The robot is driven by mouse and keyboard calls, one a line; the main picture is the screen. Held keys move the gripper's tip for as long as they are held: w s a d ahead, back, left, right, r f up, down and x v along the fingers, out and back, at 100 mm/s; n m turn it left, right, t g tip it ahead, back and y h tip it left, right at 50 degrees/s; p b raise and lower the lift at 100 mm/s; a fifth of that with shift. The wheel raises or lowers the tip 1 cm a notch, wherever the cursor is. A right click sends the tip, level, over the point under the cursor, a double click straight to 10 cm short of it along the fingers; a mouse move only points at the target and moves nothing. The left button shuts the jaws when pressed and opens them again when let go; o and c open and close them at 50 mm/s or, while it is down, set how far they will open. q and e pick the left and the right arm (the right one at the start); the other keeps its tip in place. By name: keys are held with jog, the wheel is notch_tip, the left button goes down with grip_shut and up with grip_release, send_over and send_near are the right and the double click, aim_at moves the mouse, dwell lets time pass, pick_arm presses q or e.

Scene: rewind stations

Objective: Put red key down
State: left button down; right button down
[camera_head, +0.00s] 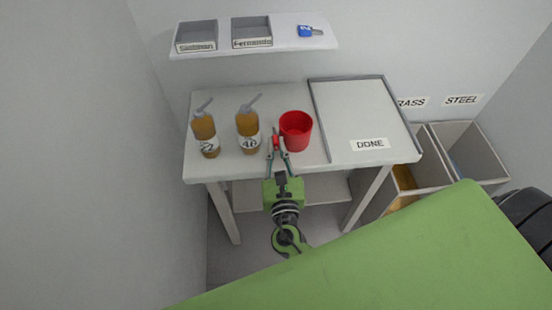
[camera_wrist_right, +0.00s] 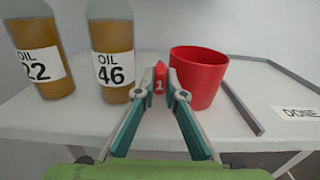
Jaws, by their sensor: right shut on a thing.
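The red key (camera_wrist_right: 160,78), marked 1, is between the fingertips of my right gripper (camera_wrist_right: 161,92). In the head view the red key (camera_head: 275,140) shows at the front of the table, between the oil 46 bottle and the red cup. My right gripper (camera_head: 277,155) is shut on it, over or near the tabletop. I cannot tell whether the key touches the table. The far end of the key is hidden behind its red head. My left gripper is not in view.
Two oil bottles, 22 (camera_head: 205,135) and 46 (camera_head: 248,131), stand left of the key. The red cup (camera_head: 296,131) stands close on the right. A DONE tray (camera_head: 350,110) lies farther right on the table (camera_head: 225,97). A shelf (camera_head: 290,43) holds two labelled boxes and a blue key (camera_head: 308,31).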

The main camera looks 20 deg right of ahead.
aim_at(276, 158)
jog(key=shift+w+d+f+b, duration=0.1)
jog(key=shift+w+f+b, duration=0.3)
jog(key=shift+f, duration=0.15)
notch_tip(276, 158, down, 3)
jog(key=b, duration=0.2)
jog(key=shift+b, duration=0.4)
jog(key=shift+f, duration=0.2)
jog(key=c, duration=2.4)
grip_release()
jog(key=shift+r, duration=0.1)
